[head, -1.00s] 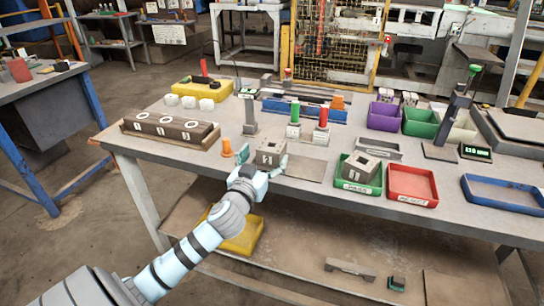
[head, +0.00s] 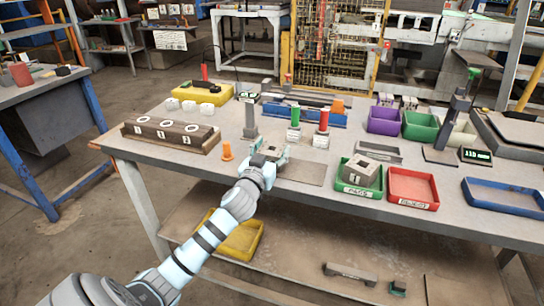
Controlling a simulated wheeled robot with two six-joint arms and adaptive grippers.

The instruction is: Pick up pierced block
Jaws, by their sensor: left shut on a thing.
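A grey pierced block (head: 271,151) sits near the front edge of the table, at the left end of a flat grey plate. My left gripper (head: 270,156) reaches it from the front, with a teal fingertip on each side, and is shut on it. The gripper hides much of the block's front. I cannot tell whether the block is clear of the surface. A second grey block (head: 362,170), with a hole in its top, rests in the green "PASS" tray (head: 357,191). My right gripper is not in view.
An orange cone (head: 227,151) stands just left of the gripper. A red tray (head: 413,187) is right of the green one. A wooden rack (head: 172,142) with several ringed blocks lies left. A grey post (head: 250,120) and red and green cylinders stand behind. The plate (head: 305,170) is bare rightward.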

